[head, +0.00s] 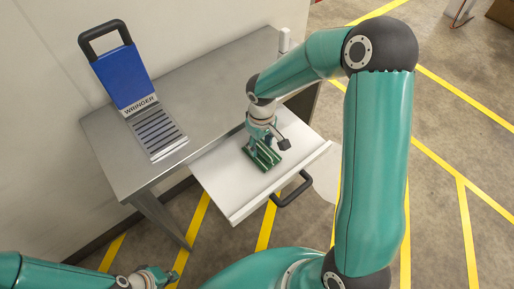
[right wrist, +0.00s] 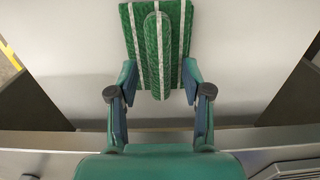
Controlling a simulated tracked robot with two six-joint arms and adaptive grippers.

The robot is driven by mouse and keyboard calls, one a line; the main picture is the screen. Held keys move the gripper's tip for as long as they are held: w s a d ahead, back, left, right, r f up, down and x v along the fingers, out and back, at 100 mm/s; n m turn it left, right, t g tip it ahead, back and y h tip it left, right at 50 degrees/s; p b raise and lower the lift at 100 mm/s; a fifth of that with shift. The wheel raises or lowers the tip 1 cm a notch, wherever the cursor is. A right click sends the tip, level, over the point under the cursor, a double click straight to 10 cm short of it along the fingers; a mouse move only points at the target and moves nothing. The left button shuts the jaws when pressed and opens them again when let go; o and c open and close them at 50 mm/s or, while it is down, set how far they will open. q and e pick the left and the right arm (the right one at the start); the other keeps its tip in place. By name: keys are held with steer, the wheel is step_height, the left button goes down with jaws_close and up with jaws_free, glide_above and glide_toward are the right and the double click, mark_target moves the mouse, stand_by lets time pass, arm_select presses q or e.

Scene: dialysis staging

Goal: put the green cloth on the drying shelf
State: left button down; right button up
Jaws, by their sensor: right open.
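The green cloth (head: 263,157) with pale stripes lies on a white pull-out shelf (head: 222,182) with a black handle. In the right wrist view the cloth (right wrist: 176,28) shows a raised ridge or fold along its middle. My right gripper (head: 267,138) is right above the cloth, pointing down and hiding part of it in the head view. Its fingers (right wrist: 160,88) are apart, one on each side of the cloth's near end, with nothing clearly gripped. My left gripper (head: 158,277) is low at the left, away from the shelf; its jaw opening is too small to judge.
A blue wringer (head: 122,78) with a black handle and a slotted plate (head: 158,130) stands on the grey metal table (head: 195,95). The shelf sticks out from the table's front, its black handle (head: 292,190) at the front edge. Most of the shelf is bare.

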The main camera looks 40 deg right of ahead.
mark_target(261, 147)
step_height(261, 147, up, 11)
stand_by(0.3)
steer(key=shift+f, duration=0.1)
stand_by(0.4)
